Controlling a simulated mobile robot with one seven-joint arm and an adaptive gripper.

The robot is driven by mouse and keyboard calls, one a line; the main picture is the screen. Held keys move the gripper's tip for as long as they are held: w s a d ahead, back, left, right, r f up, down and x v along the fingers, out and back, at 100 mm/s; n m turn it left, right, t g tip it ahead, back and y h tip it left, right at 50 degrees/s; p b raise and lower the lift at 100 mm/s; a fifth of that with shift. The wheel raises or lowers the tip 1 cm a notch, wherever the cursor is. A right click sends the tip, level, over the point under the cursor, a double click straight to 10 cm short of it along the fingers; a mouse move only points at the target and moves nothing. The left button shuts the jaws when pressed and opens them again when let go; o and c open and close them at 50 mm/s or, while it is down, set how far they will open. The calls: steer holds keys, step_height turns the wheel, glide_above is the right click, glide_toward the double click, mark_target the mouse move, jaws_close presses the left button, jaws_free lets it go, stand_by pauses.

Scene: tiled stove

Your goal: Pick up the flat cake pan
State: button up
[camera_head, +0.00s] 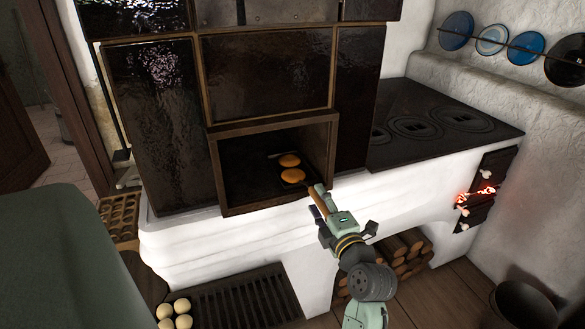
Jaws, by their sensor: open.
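The flat cake pan (304,183) appears as a dark, thin shape inside the open oven niche (215,170). Two round orange-brown cakes (291,175) lie on it, one behind the other. Its outline is hard to tell from the dark niche floor. My gripper (317,199) is open at the front right corner of the niche, just in front of the pan. A brown bar (322,203) shows between or beside its fingers. I cannot tell whether it is the pan's handle or whether the fingers touch it.
The niche's side walls and front edge frame the pan closely. A black cooktop (440,118) lies to the right, above a small open fire door (482,194) with glowing embers. Firewood (405,250) is stacked below. A bucket (522,305) stands at lower right. Several pale round things (175,313) lie at lower left.

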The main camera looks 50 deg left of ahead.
steer(key=shift+c, duration=0.4)
jaws_close()
steer(key=shift+r, duration=0.1)
